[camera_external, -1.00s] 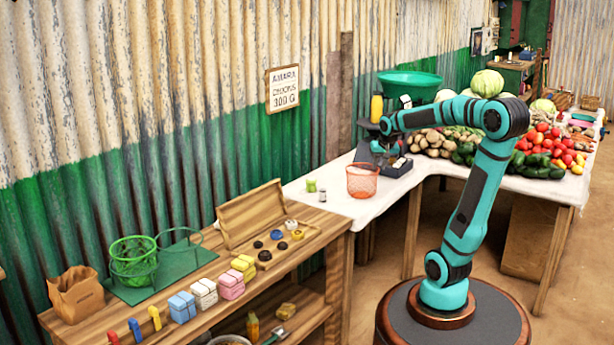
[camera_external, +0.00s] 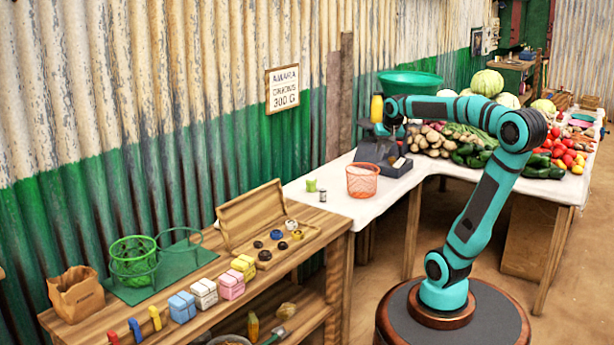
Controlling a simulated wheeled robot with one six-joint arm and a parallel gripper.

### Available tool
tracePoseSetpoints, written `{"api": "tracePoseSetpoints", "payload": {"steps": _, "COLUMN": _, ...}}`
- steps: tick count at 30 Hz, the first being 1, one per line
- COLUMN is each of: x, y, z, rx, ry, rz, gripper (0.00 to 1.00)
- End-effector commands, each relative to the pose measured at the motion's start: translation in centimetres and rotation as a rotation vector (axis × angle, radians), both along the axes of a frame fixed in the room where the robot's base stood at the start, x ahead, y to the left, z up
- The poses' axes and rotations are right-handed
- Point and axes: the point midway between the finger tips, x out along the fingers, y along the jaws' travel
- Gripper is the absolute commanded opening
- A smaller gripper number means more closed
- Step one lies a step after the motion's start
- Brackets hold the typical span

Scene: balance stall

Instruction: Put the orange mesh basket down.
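The orange mesh basket (camera_external: 362,182) stands upright on the white-covered table (camera_external: 330,203), near its front edge. It looks empty, though its inside is small in the picture. My gripper (camera_external: 384,130) is above and behind the basket, clearly apart from it. It hangs over the dark grey scale-like box (camera_external: 377,150), beside the yellow bottle (camera_external: 376,108). Its fingers are too small and dark to tell whether they are open or shut.
Vegetables (camera_external: 470,145) fill the table to the right. The wooden bench (camera_external: 200,290) at left holds a green basket (camera_external: 133,262), an open wooden box and several colored blocks.

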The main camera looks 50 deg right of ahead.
Motion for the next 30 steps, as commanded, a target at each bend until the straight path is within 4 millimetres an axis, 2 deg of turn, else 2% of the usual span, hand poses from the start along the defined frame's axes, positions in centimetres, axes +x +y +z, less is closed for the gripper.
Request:
{"api": "tracePoseSetpoints", "payload": {"steps": 5, "x": 0.3, "y": 4.0, "z": 3.0, "rx": -0.097, "ry": -0.184, "rz": 0.15, "gripper": 0.24}}
{"api": "tracePoseSetpoints", "payload": {"steps": 10, "x": -0.2, "y": 8.7, "z": 6.8, "rx": -0.217, "ry": -0.414, "rz": 0.322, "gripper": 0.24}}
{"api": "tracePoseSetpoints", "payload": {"steps": 18, "x": -3.7, "y": 15.3, "z": 13.1, "rx": -0.392, "ry": -0.783, "rz": 0.533, "gripper": 0.24}}
{"api": "tracePoseSetpoints", "payload": {"steps": 24, "x": -6.3, "y": 17.7, "z": 15.9, "rx": -0.469, "ry": -0.954, "rz": 0.604, "gripper": 0.24}}
{"api": "tracePoseSetpoints", "payload": {"steps": 30, "x": -7.0, "y": 18.2, "z": 16.5, "rx": -0.49, "ry": -0.998, "rz": 0.618, "gripper": 0.24}}
